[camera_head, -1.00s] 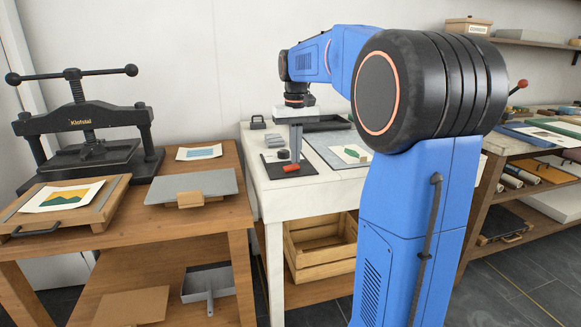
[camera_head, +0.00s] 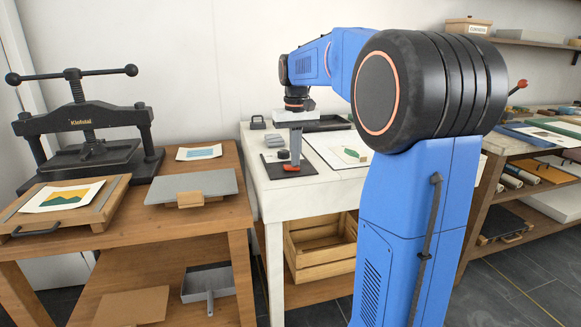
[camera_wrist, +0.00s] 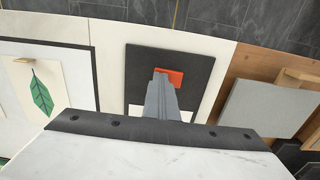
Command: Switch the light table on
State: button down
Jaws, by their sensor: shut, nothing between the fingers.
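The light table's panel (camera_head: 322,143) is bright white on the white bench, with a green-leaf print (camera_head: 352,154) on it. In the wrist view the dark-edged panel (camera_wrist: 72,62) is at left. A dark plate (camera_head: 272,170) beside it bears an orange-red switch (camera_head: 288,168), also in the wrist view (camera_wrist: 176,73). My gripper (camera_head: 294,163) points down with its fingers shut and empty. Its fingertips (camera_wrist: 160,76) are at the switch and cover part of it. I cannot tell whether they are touching it.
A black tray (camera_head: 325,123) lies at the back of the bench. A wooden table (camera_head: 225,215) with a black press (camera_head: 85,135) stands to the left. A wooden crate (camera_head: 322,250) is under the bench.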

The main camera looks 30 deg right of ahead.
notch_tip(320, 180, up, 7)
dwell(1.0)
dwell(0.4)
jog(key=s+a+f+n+t, duration=0.1)
jog(key=s+a+f, duration=0.4)
jog(key=s, duration=0.5)
jog(key=s+a+f+n+t, duration=0.1)
jog(key=s+a+f+t, duration=0.1)
jog(key=s+a+f, duration=0.3)
jog(key=s+a+f+n+t, duration=0.1)
jog(key=s+a+f, duration=0.4)
jog(key=s+f, duration=0.6)
jog(key=s, duration=0.4)
jog(key=shift+a+t, duration=0.4)
jog(key=shift+s, duration=0.1)
